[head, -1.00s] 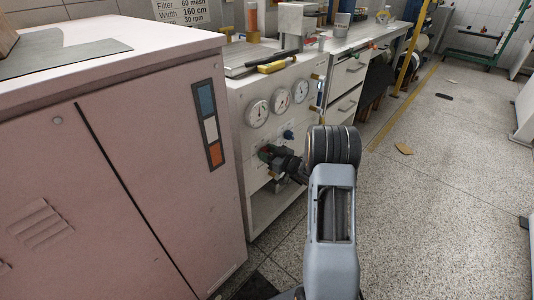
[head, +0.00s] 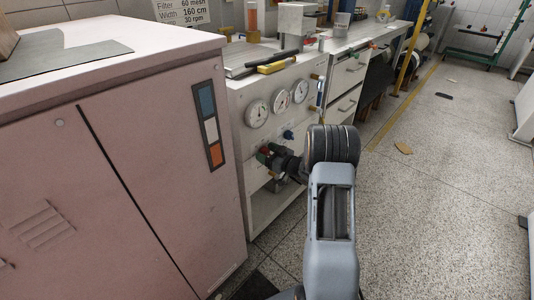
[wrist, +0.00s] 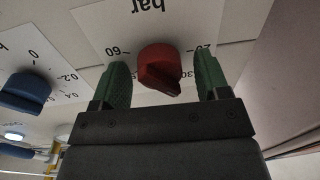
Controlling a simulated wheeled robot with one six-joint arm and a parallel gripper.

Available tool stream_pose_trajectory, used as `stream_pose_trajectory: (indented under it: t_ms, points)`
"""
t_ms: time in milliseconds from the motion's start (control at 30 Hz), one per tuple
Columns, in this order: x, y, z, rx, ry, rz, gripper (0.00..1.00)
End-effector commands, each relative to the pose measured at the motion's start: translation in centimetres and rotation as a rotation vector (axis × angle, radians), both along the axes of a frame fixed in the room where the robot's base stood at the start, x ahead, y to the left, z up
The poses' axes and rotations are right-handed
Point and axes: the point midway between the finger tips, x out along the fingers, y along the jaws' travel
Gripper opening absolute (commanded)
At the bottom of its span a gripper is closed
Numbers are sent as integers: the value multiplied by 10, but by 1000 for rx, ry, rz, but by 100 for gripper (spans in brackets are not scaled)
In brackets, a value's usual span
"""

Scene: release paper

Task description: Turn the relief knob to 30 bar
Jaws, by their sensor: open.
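The red relief knob (wrist: 160,68) sits on a white dial plate marked "bar" in the wrist view, where the lettering appears upside down. Its raised ridge slants toward the lower right, on the side of the 30 mark (wrist: 187,75). A 60 shows at its left and a 20 at upper right. My gripper (wrist: 160,83) is open, with one green finger on each side of the knob and visible gaps between. In the head view my gripper (head: 269,154) is at the front of the white panel, and the knob is mostly hidden there.
A blue knob (wrist: 25,90) with its own scale is to the left in the wrist view; it also shows in the head view (head: 288,134). Gauges (head: 257,113) sit above on the panel. A pink cabinet (head: 150,150) stands close at left. The floor at right is open.

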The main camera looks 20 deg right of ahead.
Motion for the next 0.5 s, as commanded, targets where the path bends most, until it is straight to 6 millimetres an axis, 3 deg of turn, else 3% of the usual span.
stream_pose_trajectory:
  t_ms: [233,500]
  points:
    - [-13,-8,1,1,2,-4,69]
    - [-61,-34,2,0,1,-5,69]
